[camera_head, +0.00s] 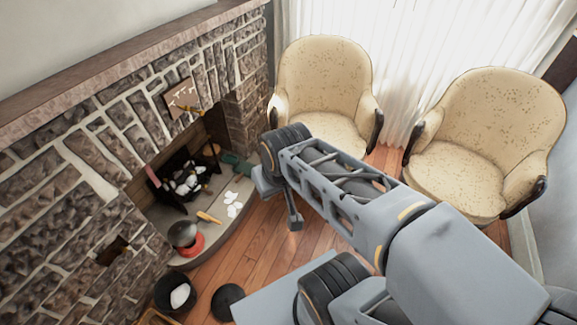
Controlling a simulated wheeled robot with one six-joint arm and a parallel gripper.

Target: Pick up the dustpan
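I cannot pick out the dustpan for certain. A small dark green object (235,162) lies on the hearth at the fireplace opening, partly hidden by my wrist; it may be the dustpan, but its shape is too small to tell. My gripper (291,218) points down over the wood floor, to the right of the hearth and below the green object in the picture. One narrow finger shows; the rest is hidden by the wrist, so its opening is not clear. I see nothing held in it.
The stone fireplace fills the left. Its raised curved hearth (218,228) carries white scraps (234,204), a red-based pot (187,240) and a yellow-handled tool (208,217). A dark bucket (176,294) stands at lower left. Two cream armchairs (325,85) (490,135) stand behind.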

